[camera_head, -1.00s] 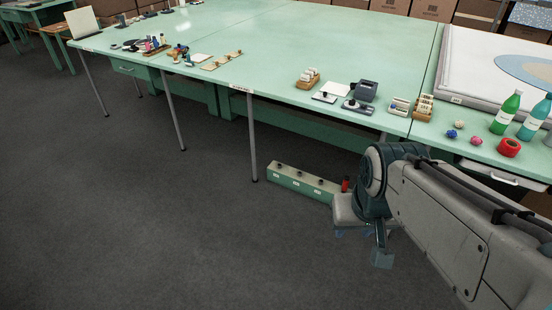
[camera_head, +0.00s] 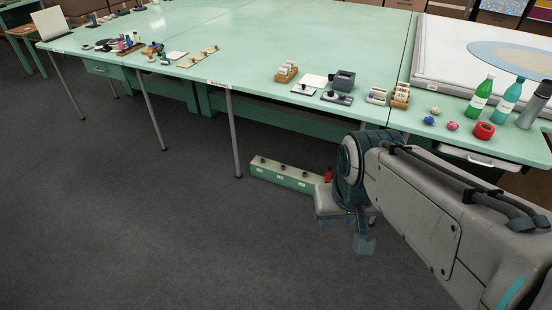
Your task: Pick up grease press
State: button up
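I cannot surely tell which thing is the grease press. A small upright red object (camera_head: 328,174) shows at the right end of a long green box (camera_head: 286,177) on the floor, beside my arm; whether it touches the box is unclear. My gripper (camera_head: 363,244) hangs low at the end of my folded arm, over the floor in front of the table. It is small and mostly seen from behind, so its fingers are not clear. I see nothing held in it.
The long green table (camera_head: 270,45) carries small tools at the far left and a dark grey device (camera_head: 344,81) near the middle. Green (camera_head: 481,97) and teal bottles (camera_head: 507,99), a red roll (camera_head: 484,131) and small balls stand at right. Thin table legs (camera_head: 233,135) edge the open grey floor.

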aim_at(329, 175)
jog(key=u, duration=0.5)
jog(key=i, duration=1.45)
jog(key=z, duration=0.5)
